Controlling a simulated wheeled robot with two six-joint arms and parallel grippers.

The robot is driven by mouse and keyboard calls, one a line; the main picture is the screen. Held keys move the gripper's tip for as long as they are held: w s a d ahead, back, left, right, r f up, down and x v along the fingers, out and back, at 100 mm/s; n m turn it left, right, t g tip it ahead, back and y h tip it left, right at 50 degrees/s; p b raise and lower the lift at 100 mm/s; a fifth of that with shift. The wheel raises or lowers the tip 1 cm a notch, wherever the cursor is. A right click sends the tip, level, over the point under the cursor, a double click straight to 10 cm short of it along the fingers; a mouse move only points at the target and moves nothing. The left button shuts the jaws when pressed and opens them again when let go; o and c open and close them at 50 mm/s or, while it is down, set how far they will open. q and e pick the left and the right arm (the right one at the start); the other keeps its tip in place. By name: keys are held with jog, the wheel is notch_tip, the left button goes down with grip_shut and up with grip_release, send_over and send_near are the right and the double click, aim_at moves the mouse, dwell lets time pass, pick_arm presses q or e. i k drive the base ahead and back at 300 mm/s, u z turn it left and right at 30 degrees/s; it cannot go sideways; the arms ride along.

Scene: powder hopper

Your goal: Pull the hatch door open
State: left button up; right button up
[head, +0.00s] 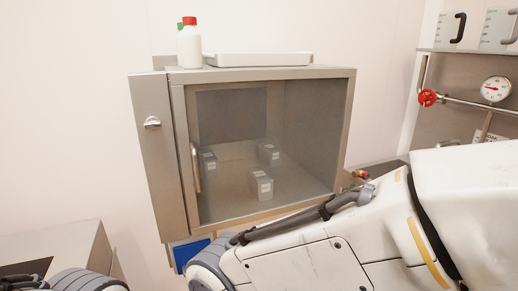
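The hatch is a metal box with a glazed front door (228,184), which looks shut. A slim vertical handle (195,168) sits at the door's left edge. A metal side panel (158,165) left of the door carries a small shiny knob (152,123). My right arm crosses the lower right of the view and covers the area below the box's lower right corner. A small part of my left arm shows in the bottom left corner. Neither gripper's fingers are in view.
Several small labelled blocks (261,185) stand inside the box. A white bottle with a red cap (190,45) and a white tray (258,59) sit on top. A red valve wheel (427,98) and gauge (496,89) are at right. A grey box-like surface (85,245) stands lower left.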

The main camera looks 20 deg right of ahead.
aim_at(187, 149)
jog(key=z, duration=1.45)
jog(key=k, duration=0.95)
jog(key=u, duration=1.45)
jog(key=i, duration=0.5)
jog(key=z, duration=0.05)
